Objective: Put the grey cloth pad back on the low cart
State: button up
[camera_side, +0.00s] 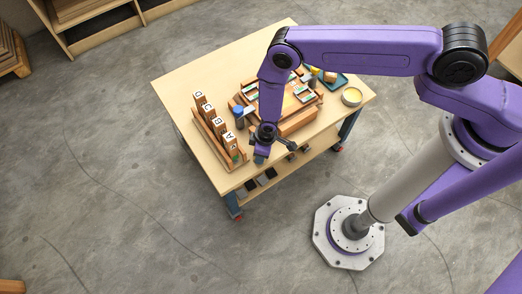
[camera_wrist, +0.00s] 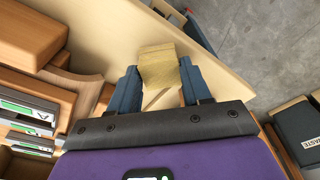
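My gripper (camera_wrist: 160,82) has two blue fingers, one on each side of a tan, yellowish block (camera_wrist: 158,66) with a rough face. The fingers appear shut on this block, which sits at their tips above the table's edge. I see no clearly grey cloth pad, and I cannot tell whether the tan block is that pad. In the side view, my gripper (camera_side: 262,157) is low at the front edge of the wooden-topped table (camera_side: 185,85), which stands on castors. I cannot tell which piece is the low cart.
A rack of lettered wooden pieces (camera_side: 212,130) stands left of my gripper. Dark bins, one marked waste (camera_wrist: 300,135), sit below the tabletop. Open concrete floor lies in front.

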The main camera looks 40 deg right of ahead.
jog(key=shift+o, duration=1.2)
jog(key=shift+r, duration=0.15)
notch_tip(320, 180, up, 12)
jog(key=s+d, duration=0.1)
notch_tip(320, 180, up, 22)
jog(key=s+d+n, duration=0.2)
jog(key=d, duration=0.1)
jog(key=s+d+r+n, duration=0.1)
jog(key=s+d+r, duration=1.5)
jog(key=s, duration=0.3)
jog(key=shift+d+r+n+g+h, duration=0.15)
jog(key=shift+d+n+g+h, duration=0.15)
jog(key=shift+d+g, duration=0.1)
